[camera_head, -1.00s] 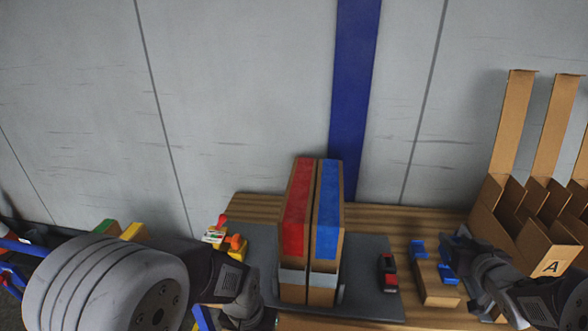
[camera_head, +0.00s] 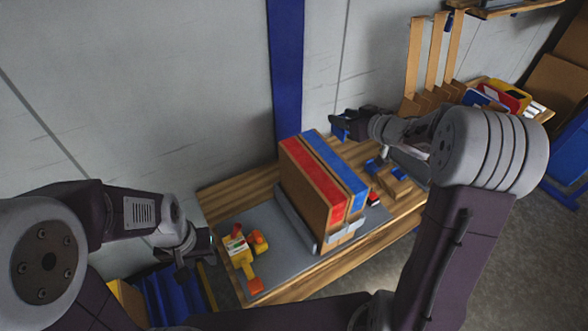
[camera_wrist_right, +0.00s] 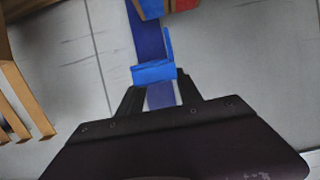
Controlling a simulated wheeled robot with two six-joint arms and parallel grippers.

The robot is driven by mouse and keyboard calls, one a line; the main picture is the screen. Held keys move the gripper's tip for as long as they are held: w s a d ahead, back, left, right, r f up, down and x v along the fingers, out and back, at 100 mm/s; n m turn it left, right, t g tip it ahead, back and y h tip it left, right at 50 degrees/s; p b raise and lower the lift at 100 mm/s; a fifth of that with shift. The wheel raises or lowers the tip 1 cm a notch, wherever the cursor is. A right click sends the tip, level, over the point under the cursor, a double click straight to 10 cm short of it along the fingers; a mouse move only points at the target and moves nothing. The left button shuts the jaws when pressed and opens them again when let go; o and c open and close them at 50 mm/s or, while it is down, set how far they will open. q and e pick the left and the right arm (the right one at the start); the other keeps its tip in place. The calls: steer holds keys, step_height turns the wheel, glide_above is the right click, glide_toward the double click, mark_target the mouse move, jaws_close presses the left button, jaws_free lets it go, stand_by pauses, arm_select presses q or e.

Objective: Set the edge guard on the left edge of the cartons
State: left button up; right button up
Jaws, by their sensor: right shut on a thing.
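Two tall brown cartons stand side by side on a grey board (camera_head: 265,262): the left carton (camera_head: 303,195) has a red strip along its top, the right carton (camera_head: 338,168) a blue one. My right gripper (camera_head: 347,123) is shut on a blue edge guard (camera_head: 338,132), held up behind and right of the cartons, apart from them. In the right wrist view the edge guard (camera_wrist_right: 153,72) sits between the fingertips, and the cartons' ends show at the top edge. My left gripper (camera_head: 183,258) hangs left of the board; its jaw opening is unclear.
A wooden block (camera_head: 392,185) with blue pieces lies right of the cartons. A yellow and red tape tool (camera_head: 242,257) lies on the board's left. A cardboard rack (camera_head: 428,75) stands at back right. A wall with a blue stripe (camera_head: 286,75) is behind.

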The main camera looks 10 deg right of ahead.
steer(key=a+f+b, duration=0.1)
steer(key=a+f, duration=0.1)
steer(key=a, duration=0.1)
steer(key=s+a+f+b, duration=0.1)
steer(key=a+f+b, duration=0.1)
steer(key=a+f, duration=0.1)
steer(key=s+a+f+b, duration=0.1)
steer(key=a+f+b, duration=0.1)
steer(key=a, duration=0.3)
steer(key=shift+f, duration=0.15)
step_height(320, 180, down, 3)
steer(key=shift+s+f+b, duration=0.1)
steer(key=shift+b, duration=0.8)
steer(key=shift+a+f, duration=0.1)
steer(key=shift+f, duration=0.2)
